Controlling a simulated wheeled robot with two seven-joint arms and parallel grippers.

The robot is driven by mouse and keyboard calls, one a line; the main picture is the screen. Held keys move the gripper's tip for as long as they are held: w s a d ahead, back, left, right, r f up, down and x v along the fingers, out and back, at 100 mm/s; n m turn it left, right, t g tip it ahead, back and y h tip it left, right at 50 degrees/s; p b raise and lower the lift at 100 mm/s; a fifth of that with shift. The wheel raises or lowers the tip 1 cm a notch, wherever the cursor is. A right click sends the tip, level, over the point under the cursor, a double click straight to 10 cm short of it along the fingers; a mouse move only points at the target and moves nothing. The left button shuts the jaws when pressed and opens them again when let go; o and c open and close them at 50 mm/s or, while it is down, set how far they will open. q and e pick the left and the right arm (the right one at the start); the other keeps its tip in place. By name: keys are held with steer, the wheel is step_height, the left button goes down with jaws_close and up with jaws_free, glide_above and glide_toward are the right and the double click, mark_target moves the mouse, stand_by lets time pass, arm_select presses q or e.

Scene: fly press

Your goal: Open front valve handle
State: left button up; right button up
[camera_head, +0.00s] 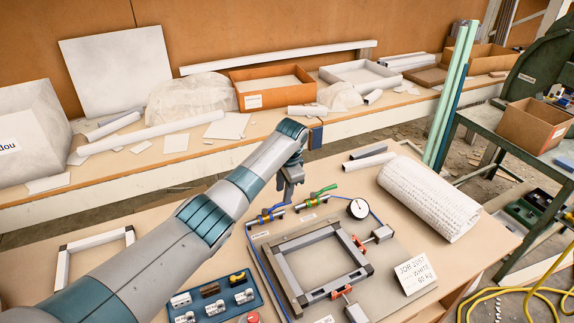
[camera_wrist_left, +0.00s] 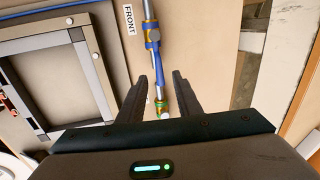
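The front valve (camera_head: 265,216) is on the board, with a blue lever lying roughly along its pipe. In the left wrist view the valve (camera_wrist_left: 152,36) is beside a label reading FRONT (camera_wrist_left: 129,19). Its blue lever (camera_wrist_left: 158,82) points down the picture, between my fingers. A second valve (camera_head: 309,202) with a green lever is to its right; in the left wrist view part of this valve (camera_wrist_left: 161,104) shows low between the fingers. My left gripper (camera_head: 290,196) is open above the valves, pointing down. I cannot tell whether it touches the lever. My right gripper is out of view.
A grey square frame (camera_head: 282,262) is clamped on the board in front of the valves. A round gauge (camera_head: 358,208) stands to the right, with a white textured roll (camera_head: 430,196) beyond. A blue tray (camera_head: 215,298) of small parts is at the front.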

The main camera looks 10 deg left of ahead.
arm_select(q)
step_height(320, 180, up, 12)
steer(key=s+d+b, duration=0.1)
steer(key=s+b, duration=0.1)
steer(key=shift+d, duration=0.15)
steer(key=shift+r, duration=0.1)
